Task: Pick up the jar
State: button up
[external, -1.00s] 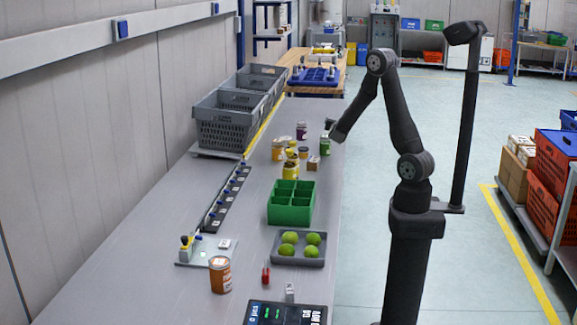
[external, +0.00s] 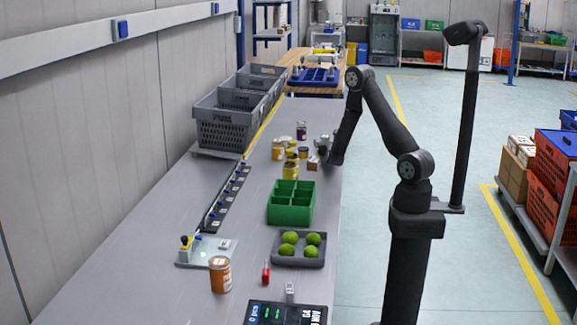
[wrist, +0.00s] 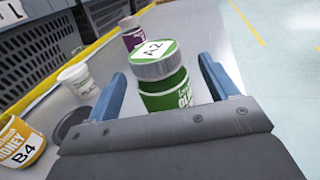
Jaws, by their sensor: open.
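A green jar with a silver-rimmed lid marked A-2 (wrist: 165,88) stands upright in the wrist view, between the two blue fingers of my gripper (wrist: 162,74). The fingers are apart, one on each side of the jar; I cannot tell whether either touches it. The jar's lower part is hidden behind the gripper body. In the external view my gripper (external: 325,151) is low at the right edge of the grey bench and mostly hides the green jar.
A purple jar (wrist: 132,34), a white tub (wrist: 78,80) and a honey jar marked B4 (wrist: 20,140) stand nearby. Grey crates (external: 228,122) stand at left.

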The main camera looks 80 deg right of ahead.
jog(key=shift+f+x, duration=0.15)
jog(key=shift+x, duration=0.6)
jog(key=shift+f+x, duration=0.2)
jog(key=shift+x, duration=0.55)
jog(key=c, duration=1.3)
jog(key=shift+r, duration=0.15)
